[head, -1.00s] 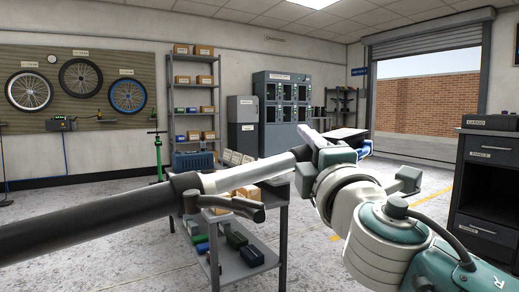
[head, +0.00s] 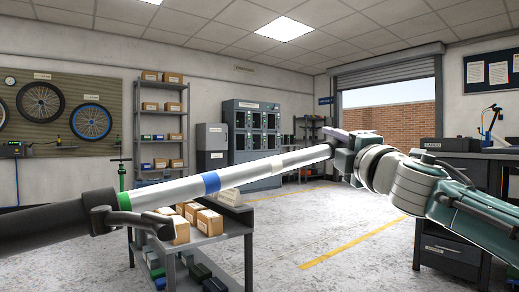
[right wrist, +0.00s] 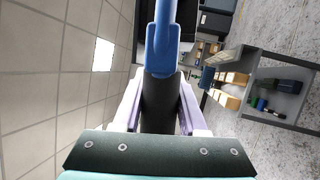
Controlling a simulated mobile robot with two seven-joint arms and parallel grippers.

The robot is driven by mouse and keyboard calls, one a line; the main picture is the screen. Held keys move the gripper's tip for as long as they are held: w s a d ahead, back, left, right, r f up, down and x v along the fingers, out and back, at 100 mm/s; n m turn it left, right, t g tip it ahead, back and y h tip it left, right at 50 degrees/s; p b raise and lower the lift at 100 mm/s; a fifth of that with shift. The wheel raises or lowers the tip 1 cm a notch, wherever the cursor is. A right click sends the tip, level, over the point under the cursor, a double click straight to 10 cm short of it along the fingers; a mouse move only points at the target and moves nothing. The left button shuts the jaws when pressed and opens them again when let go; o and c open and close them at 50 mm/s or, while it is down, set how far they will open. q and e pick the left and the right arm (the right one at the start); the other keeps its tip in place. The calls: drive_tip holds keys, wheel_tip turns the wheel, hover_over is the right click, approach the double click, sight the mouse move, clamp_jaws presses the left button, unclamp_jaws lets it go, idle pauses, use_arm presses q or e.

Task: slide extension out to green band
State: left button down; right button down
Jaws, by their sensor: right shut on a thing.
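A black outer tube (head: 45,232) comes in from the lower left and ends in a dark collar with a lever (head: 140,217). The silver extension (head: 165,193) runs out of it, rising to the right. Its green band (head: 124,201) shows just outside the collar, and a blue band (head: 211,183) lies farther along. My right gripper (head: 342,152) is shut on the far end of the extension. In the right wrist view its jaws (right wrist: 160,108) flank a dark cylindrical part (right wrist: 158,95), with a blue fitting (right wrist: 162,50) beyond. My left gripper is not in view.
A grey cart (head: 222,236) with cardboard boxes on top stands below the extension. A dark drawer cabinet (head: 450,250) stands at the right, behind my right arm. Shelves and a locker cabinet (head: 250,130) stand along the back wall. Open floor lies right of the cart.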

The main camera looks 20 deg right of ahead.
drive_tip(key=shift+d+f, duration=0.15)
drive_tip(key=shift+d, duration=0.1)
drive_tip(key=c, duration=0.9)
unclamp_jaws()
drive_tip(key=o, duration=0.3)
drive_tip(key=shift+d, duration=0.15)
drive_tip(key=shift+o, duration=0.8)
drive_tip(key=shift+a, duration=0.2)
